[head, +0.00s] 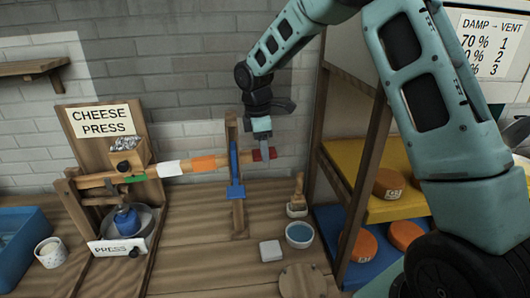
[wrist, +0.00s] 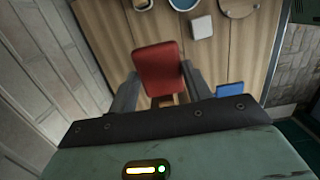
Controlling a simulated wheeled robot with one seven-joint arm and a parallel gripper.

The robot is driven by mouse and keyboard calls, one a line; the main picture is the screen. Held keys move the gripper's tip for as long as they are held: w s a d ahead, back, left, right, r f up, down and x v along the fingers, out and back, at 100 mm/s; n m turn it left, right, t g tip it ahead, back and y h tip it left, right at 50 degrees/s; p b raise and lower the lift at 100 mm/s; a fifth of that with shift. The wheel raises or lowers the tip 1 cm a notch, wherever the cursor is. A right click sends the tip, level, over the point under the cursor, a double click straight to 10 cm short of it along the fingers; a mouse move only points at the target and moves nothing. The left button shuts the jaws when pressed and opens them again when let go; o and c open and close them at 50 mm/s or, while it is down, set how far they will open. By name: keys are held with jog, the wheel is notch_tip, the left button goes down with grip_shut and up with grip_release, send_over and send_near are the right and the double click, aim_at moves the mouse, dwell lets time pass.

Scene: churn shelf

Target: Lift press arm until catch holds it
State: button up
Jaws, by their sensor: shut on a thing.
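The press arm (head: 203,163) is a wooden bar with green, white and orange bands. It runs nearly level, rising slightly to the right, from the cheese press at left past an upright wooden post (head: 232,128). A blue catch (head: 236,172) is on this post where the bar passes; I cannot tell whether it bears the bar. My gripper (head: 263,152) is shut on the red end grip (head: 270,154) of the press arm, right of the post. In the wrist view the red grip (wrist: 158,68) lies between both fingers. A blue piece (wrist: 230,89) shows beside the right finger.
A blue pot (head: 127,220) stands under the press. A brush (head: 297,198), a bowl (head: 299,235) and a white block (head: 271,250) stand on the bench below my gripper. A shelf post (head: 362,165) with orange cheeses behind it rises to the right. A blue tub (head: 18,245) is far left.

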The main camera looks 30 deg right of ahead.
notch_tip(320, 180, up, 11)
jog(key=w+a+h+p, duration=0.1)
jog(key=a+h+p, duration=0.1)
jog(key=p, duration=0.4)
jog(key=shift+a+r+g+p, duration=0.2)
jog(key=shift+a+g+p, duration=0.15)
jog(key=shift+g, duration=0.05)
jog(key=o, duration=1.4)
jog(key=b+v, duration=0.3)
jog(key=v, duration=1.4)
jog(key=shift+a+r, duration=0.1)
jog(key=shift+a, duration=0.15)
